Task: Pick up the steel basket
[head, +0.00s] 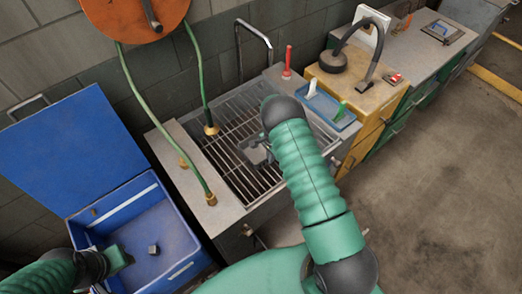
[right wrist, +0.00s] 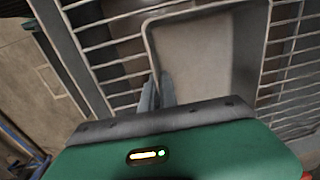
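The steel basket (head: 232,126) is a wire grid set in the grey sink unit, with bars running across it. In the right wrist view a thicker wire loop (right wrist: 206,10), which looks like its handle, stands over the bars (right wrist: 105,22). My right gripper (head: 258,150) is low over the middle of the basket. In the right wrist view its two grey fingers (right wrist: 156,92) are close together, with the loop's left leg running in between them. My left gripper (head: 122,257) is over the open blue bin at the lower left; its fingers do not show clearly.
Green hoses (head: 130,75) hang over the sink's left side. A faucet (head: 255,35) stands behind. A yellow cabinet (head: 368,100) with a blue tray (head: 325,107) adjoins right. Floor at right is clear.

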